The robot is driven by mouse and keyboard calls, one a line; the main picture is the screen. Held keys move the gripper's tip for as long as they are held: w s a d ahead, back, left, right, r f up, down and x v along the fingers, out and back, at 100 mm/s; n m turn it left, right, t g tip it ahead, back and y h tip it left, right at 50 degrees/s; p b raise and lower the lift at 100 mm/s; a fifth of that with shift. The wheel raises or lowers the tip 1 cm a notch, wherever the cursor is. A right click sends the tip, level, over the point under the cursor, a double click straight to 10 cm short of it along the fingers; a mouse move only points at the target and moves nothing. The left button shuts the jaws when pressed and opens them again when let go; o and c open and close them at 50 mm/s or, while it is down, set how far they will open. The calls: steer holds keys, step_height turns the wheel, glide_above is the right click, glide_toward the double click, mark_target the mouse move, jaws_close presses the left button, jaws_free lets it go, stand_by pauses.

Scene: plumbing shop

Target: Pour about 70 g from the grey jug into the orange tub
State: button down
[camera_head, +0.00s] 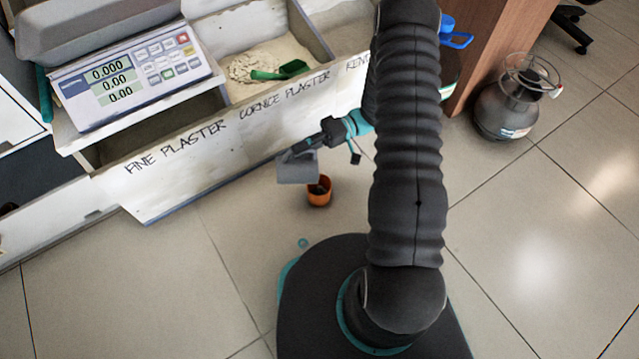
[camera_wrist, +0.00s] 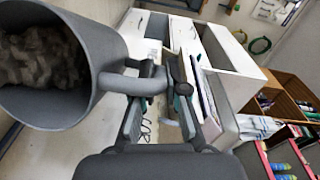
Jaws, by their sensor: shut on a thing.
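The grey jug (camera_head: 297,168) hangs from my gripper (camera_head: 330,138), in front of the drawer unit. In the wrist view the jug (camera_wrist: 95,70) fills the left side, and lumpy grey-brown material lies inside it. My gripper (camera_wrist: 160,90) is shut on the jug's handle in that view. The orange tub (camera_head: 319,196) shows just below and right of the jug in the head view, with a dark inside. It seems to stand on the floor. I cannot tell the exact height gap between jug and tub, and no falling stream shows. The tub does not show in the wrist view.
A scale (camera_head: 130,75) reading zero stands on the drawer unit at upper left. An open drawer (camera_head: 320,45) holds pale powder and a green scoop (camera_head: 280,71). A dark round vessel (camera_head: 505,110) stands at right. Tiled floor is clear at lower left and right.

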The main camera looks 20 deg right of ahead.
steer(key=shift+d+r, duration=0.1)
steer(key=shift+d, duration=0.3)
